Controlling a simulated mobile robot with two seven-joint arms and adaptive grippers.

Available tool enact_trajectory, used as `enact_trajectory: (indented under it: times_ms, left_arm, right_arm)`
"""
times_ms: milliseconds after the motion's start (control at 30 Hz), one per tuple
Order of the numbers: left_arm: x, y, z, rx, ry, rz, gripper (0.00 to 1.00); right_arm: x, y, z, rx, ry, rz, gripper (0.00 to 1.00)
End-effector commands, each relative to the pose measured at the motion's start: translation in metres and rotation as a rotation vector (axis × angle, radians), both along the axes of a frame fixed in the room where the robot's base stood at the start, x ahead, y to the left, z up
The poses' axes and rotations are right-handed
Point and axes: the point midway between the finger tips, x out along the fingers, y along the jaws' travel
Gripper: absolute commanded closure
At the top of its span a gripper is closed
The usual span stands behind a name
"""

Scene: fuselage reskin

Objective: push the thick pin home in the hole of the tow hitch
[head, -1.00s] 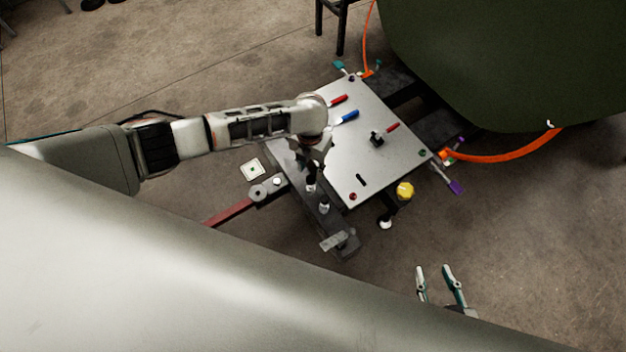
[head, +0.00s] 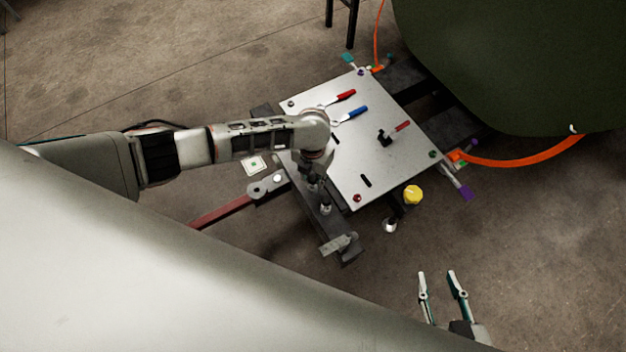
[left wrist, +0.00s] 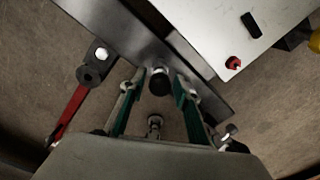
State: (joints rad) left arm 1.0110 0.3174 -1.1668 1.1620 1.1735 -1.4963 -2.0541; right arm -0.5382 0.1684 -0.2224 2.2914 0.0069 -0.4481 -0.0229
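The tow hitch (head: 264,189) is a grey plate on a red bar (head: 222,212), left of the table. In the left wrist view it has a dark round collar (left wrist: 89,75) and a pale bolt head (left wrist: 101,54). A black-headed upright pin (left wrist: 158,84) stands between my left fingertips; I cannot tell whether it is the thick pin. My left gripper (left wrist: 158,92) is open, with gaps on both sides of that pin, right of the hitch. The arm partly hides it in the head view. My right gripper (head: 441,285) is open and empty, over the floor at lower right.
A metal table plate (head: 375,150) carries red and blue tools (head: 351,115) and a black block (head: 385,137). A yellow knob (head: 413,195) and a clamp (head: 340,244) stand at its near side. A large green body (head: 500,60) fills the upper right.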

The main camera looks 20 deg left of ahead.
Motion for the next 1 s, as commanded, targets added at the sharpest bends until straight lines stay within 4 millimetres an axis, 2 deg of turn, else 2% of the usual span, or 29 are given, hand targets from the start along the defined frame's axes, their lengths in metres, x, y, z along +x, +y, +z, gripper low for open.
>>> enact_trajectory:
  times_ms: [33,100,133,367,1000]
  left_arm:
    - [0.000,0.000,0.000,0.000,0.000,0.000,0.81]
    - [0.000,0.000,0.000,0.000,0.001,0.000,0.99]
    - [0.000,0.000,0.000,0.000,0.001,0.000,1.00]
    - [0.000,0.000,0.000,0.000,0.001,0.000,1.00]
    - [0.000,0.000,0.012,0.000,0.000,-0.001,1.00]
  right_arm:
    - [0.000,0.000,0.000,0.000,0.000,0.000,0.66]
    - [0.000,0.000,-0.001,0.000,0.001,0.001,0.66]
    - [-0.001,0.000,-0.001,0.000,0.002,0.001,0.66]
    - [-0.002,0.001,-0.002,0.000,0.003,0.003,0.66]
    - [0.005,0.000,0.011,-0.001,-0.020,0.000,0.66]
